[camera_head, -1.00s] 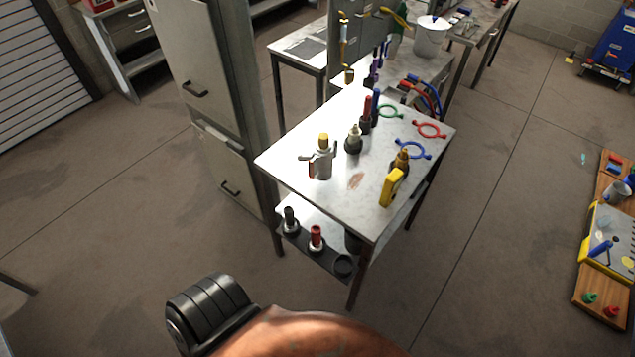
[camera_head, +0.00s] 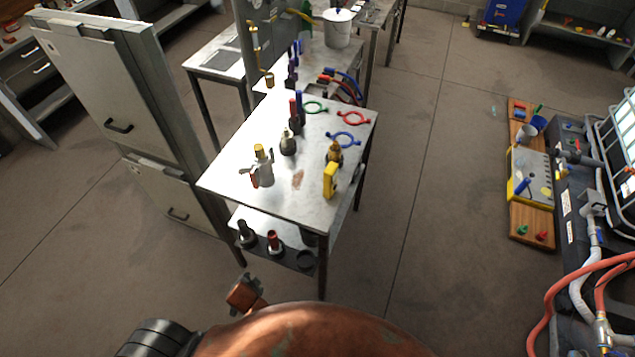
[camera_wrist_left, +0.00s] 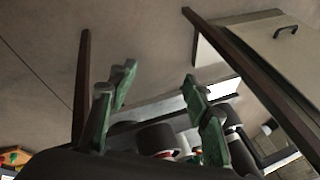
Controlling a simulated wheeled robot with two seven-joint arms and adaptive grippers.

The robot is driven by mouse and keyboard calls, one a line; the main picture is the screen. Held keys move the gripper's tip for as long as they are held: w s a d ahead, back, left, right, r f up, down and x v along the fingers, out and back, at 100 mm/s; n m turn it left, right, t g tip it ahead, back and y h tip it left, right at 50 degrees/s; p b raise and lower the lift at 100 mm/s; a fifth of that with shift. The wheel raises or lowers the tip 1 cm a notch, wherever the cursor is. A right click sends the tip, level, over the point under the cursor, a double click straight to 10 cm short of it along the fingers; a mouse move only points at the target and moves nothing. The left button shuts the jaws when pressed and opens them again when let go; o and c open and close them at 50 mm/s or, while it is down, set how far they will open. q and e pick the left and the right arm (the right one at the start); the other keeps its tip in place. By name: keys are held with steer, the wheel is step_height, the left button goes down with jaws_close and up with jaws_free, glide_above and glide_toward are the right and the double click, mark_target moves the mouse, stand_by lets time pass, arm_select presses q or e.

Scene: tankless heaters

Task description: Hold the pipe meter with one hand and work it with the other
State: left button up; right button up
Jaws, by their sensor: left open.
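A yellow handheld device (camera_head: 330,181) stands upright near the right front edge of the metal table (camera_head: 225,185), beside a brass fitting (camera_head: 334,153); it looks most like the pipe meter, but I cannot be sure. A silver fitting with a yellow cap (camera_head: 262,170) stands on the table's left part. My left gripper (camera_wrist_left: 159,78) shows in the left wrist view with its green fingers spread apart and nothing between them. Beyond it are dark round items, partly hidden by the fingers. My right gripper is not in view.
A lower shelf holds dark and red-topped fittings (camera_head: 273,242). A tall grey cabinet (camera_head: 105,110) stands left. A wooden board with tools (camera_head: 530,225) and a unit with red hoses (camera_head: 575,285) are at right. Floor between is clear.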

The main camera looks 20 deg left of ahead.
mark_target(335, 163)
arm_select(q)
steer(key=w+r+m+t+y+p, duration=0.1)
steer(key=w+r+m+t, duration=0.4)
steer(key=w+r, duration=0.6)
steer(key=w+r+m+t+y+p, duration=0.15)
steer(key=w+r+m, duration=0.5)
steer(key=r, duration=0.75)
steer(key=w+d+r+m+t+h, duration=0.3)
steer(key=w+d+r+m+t, duration=0.3)
steer(key=w+d+r+m, duration=0.4)
steer(key=d+m+h, duration=0.1)
steer(key=d+m, duration=0.1)
steer(key=m, duration=0.1)
steer(key=d+m+h, duration=0.2)
steer(key=m, duration=0.2)
steer(key=d+m+h, duration=0.1)
steer(key=d+m, duration=0.2)
steer(key=m, duration=0.1)
steer(key=shift+w+d+r+t+h, duration=0.1)
steer(key=shift+w+r+t+h, duration=0.15)
steer(key=shift+w+h, duration=0.1)
steer(key=w, duration=0.5)
steer(key=w+d, duration=0.1)
steer(key=w, duration=0.1)
steer(key=shift+w, duration=0.15)
steer(key=shift+c, duration=0.7)
steer(key=c, duration=0.6)
jaws_close()
